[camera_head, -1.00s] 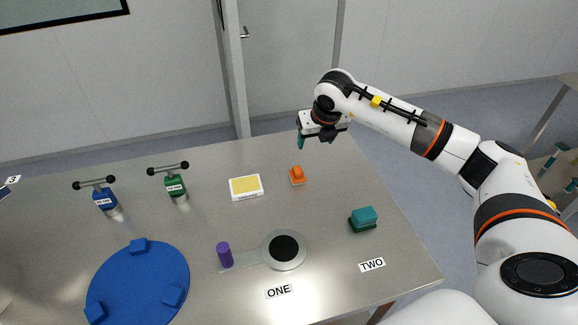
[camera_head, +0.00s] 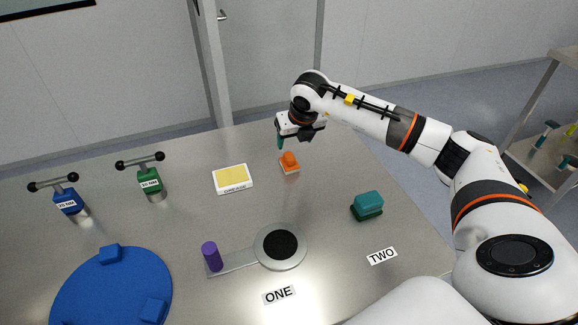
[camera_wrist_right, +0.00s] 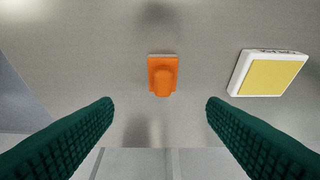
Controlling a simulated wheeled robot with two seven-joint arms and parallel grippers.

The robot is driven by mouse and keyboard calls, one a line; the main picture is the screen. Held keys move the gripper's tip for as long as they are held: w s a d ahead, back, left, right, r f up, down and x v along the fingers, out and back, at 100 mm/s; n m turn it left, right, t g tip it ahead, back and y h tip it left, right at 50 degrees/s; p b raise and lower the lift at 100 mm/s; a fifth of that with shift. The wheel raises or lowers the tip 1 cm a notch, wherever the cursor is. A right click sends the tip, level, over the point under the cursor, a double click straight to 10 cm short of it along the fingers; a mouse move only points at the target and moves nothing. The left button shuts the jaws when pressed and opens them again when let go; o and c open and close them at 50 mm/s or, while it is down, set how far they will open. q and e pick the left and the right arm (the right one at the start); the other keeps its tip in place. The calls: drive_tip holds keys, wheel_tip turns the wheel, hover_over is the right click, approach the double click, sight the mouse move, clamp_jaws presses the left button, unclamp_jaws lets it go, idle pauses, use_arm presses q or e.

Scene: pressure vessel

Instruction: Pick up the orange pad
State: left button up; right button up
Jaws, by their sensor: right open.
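The orange pad (camera_head: 289,161) lies on the grey metal table, a small block with a raised knob on a flat base. In the right wrist view the pad (camera_wrist_right: 162,76) sits centred, beyond and between the fingertips. My right gripper (camera_head: 297,138) is above the table just behind the pad, fingers pointing down. It is open and empty, and its two green ridged fingers (camera_wrist_right: 160,104) are wide apart, not touching the pad. My left gripper is not in view.
A yellow-topped grease box (camera_head: 232,179) lies left of the pad. A teal block (camera_head: 368,204) stands nearer, to the right. A round-ended grey plate (camera_head: 281,262) with a purple cylinder (camera_head: 211,256), T-handled tools (camera_head: 150,181) and a blue disc (camera_head: 112,285) occupy the front and left.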

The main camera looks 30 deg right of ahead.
sight(290, 157)
drive_tip(key=x, duration=0.5)
drive_tip(key=shift+w+f+p, duration=0.1)
drive_tip(key=shift+p, duration=0.3)
drive_tip(key=x, duration=0.2)
drive_tip(key=p+x, duration=0.1)
drive_tip(key=x, duration=0.1)
drive_tip(key=shift+a+f, duration=0.25)
drive_tip(key=shift+f, duration=0.2)
drive_tip(key=shift+w+d+f, duration=0.1)
drive_tip(key=shift+f, duration=0.3)
drive_tip(key=c, duration=1.1)
drive_tip(key=shift+o, duration=0.2)
wheel_tip(290, 157, up, 10)
drive_tip(key=shift+r+b, duration=0.1)
drive_tip(key=shift+b, duration=0.55)
drive_tip(key=o, duration=0.5)
drive_tip(key=shift+c, duration=0.2)
drive_tip(key=c, duration=0.4)
